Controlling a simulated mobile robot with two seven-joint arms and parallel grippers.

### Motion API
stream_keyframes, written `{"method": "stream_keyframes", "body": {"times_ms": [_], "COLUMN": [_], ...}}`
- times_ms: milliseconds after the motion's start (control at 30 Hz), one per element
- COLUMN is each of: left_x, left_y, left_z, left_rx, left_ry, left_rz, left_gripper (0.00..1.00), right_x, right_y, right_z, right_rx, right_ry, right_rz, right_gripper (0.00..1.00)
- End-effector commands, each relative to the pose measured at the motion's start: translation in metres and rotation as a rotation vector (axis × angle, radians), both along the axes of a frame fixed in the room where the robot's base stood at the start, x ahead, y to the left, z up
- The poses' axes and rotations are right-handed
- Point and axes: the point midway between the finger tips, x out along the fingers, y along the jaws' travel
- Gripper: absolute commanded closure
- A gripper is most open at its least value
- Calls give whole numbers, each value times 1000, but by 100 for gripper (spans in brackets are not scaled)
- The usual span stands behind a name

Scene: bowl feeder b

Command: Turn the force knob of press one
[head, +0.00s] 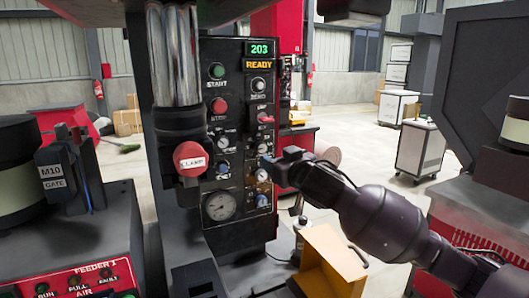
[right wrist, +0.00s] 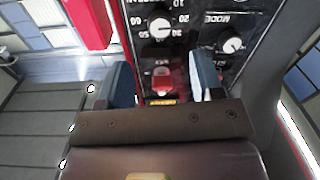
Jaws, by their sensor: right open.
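The control panel (head: 238,140) of the press carries several knobs, buttons and gauges, with 203 and READY on its displays. Its small lettering is hard to read, so I cannot tell which knob is the force knob. My right gripper (head: 268,161) is at the panel's lower right edge, beside a pale dial (head: 262,175). In the right wrist view the gripper (right wrist: 162,75) is open, its fingers on either side of a small red part (right wrist: 163,80); I cannot tell whether they touch it. A numbered white-pointer knob (right wrist: 160,23) and a MODE knob (right wrist: 233,45) lie beyond the fingertips.
The red clamp knob (head: 190,158) and chrome column (head: 174,55) stand left of the panel. A yellow-orange chute (head: 330,262) is below my right arm. Feeder 1 (head: 80,275) is at lower left. Open floor lies behind at right, with a grey cabinet (head: 420,150).

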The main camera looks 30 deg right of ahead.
Motion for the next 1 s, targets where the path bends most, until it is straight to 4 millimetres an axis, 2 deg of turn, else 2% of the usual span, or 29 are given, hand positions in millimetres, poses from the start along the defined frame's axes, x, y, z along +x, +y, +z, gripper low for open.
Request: {"method": "stream_keyframes", "body": {"times_ms": [300, 500, 933, 1000], "left_x": [-2, -2, -1, -1], "left_y": [0, 0, 0, -1], "left_z": [-6, -7, -6, -6], "left_rx": [0, 0, 0, 0], "left_ry": [9, 9, 8, 7], "left_rz": [0, 0, -2, -2], "left_gripper": [46, 46, 46, 46], "right_x": [51, 71, 78, 78], "right_y": [-1, -2, -2, -2], "right_z": [-1, -1, -1, -1], "right_rx": [-1, 0, -1, -1], "right_ry": [1, 1, 0, 0], "right_rz": [0, 0, 1, 1], "right_gripper": [39, 39, 39, 49]}}
